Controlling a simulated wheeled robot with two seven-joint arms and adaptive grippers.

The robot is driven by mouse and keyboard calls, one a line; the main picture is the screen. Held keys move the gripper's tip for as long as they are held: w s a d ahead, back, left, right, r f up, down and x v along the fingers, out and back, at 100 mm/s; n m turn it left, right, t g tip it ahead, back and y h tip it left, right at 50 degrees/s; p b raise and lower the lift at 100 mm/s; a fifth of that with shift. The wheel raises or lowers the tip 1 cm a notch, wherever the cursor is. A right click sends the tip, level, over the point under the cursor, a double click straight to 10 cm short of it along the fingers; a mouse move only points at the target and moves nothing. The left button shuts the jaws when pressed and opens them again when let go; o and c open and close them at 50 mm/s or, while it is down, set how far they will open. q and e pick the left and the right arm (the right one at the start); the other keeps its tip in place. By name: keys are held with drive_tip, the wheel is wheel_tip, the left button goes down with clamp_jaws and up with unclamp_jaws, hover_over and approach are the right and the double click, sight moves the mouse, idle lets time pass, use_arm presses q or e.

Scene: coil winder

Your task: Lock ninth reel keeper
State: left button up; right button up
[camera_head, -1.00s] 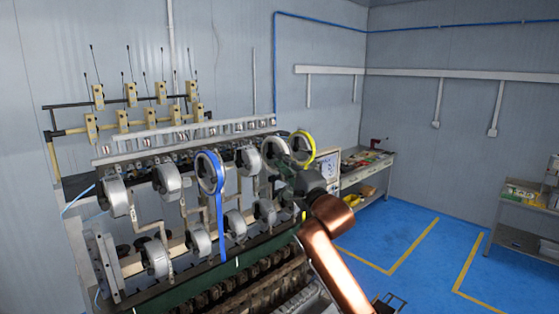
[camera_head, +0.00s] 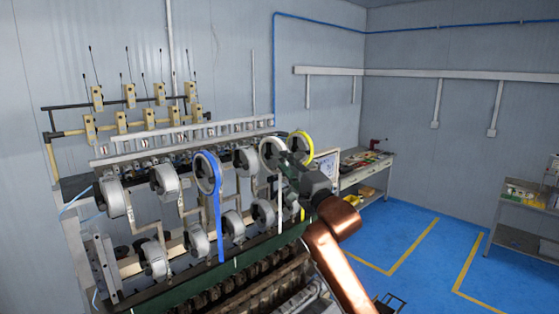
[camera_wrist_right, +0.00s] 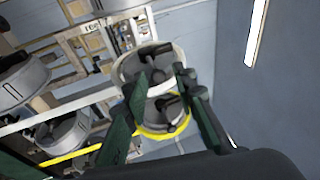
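The winder carries two rows of grey reels. In the head view a white-rimmed reel (camera_head: 272,152) stands at the right of the upper row, beside a yellow-rimmed reel (camera_head: 309,138). My right gripper (camera_head: 288,160) is at the white-rimmed reel, partly covering it and the yellow one. In the right wrist view its two green fingers (camera_wrist_right: 156,80) are apart, with the white-rimmed reel (camera_wrist_right: 122,66) and its dark hub keeper (camera_wrist_right: 157,75) between and beyond them. The yellow-rimmed reel (camera_wrist_right: 181,127) shows behind. I cannot tell whether a finger touches the keeper. My left gripper is out of view.
A blue-banded reel (camera_head: 217,190) stands left of the white one, with other grey reels (camera_head: 164,180) further left. Yellow tensioners (camera_head: 97,95) with thin rods stand behind. A workbench (camera_head: 362,172) is at the right.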

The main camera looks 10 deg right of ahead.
drive_tip(key=shift+a, duration=0.3)
drive_tip(key=shift+v, duration=1.15)
drive_tip(key=shift+s+d+r+b, duration=0.15)
drive_tip(key=shift+s+d, duration=0.1)
drive_tip(key=shift+s, duration=0.55)
drive_tip(key=shift+s+d+b, duration=0.2)
drive_tip(key=shift+s+d, duration=0.05)
drive_tip(key=shift+s, duration=0.6)
drive_tip(key=shift+s+d+r+b, duration=0.15)
drive_tip(key=shift+s+d, duration=0.15)
drive_tip(key=shift+s, duration=0.5)
drive_tip(key=shift+f, duration=0.15)
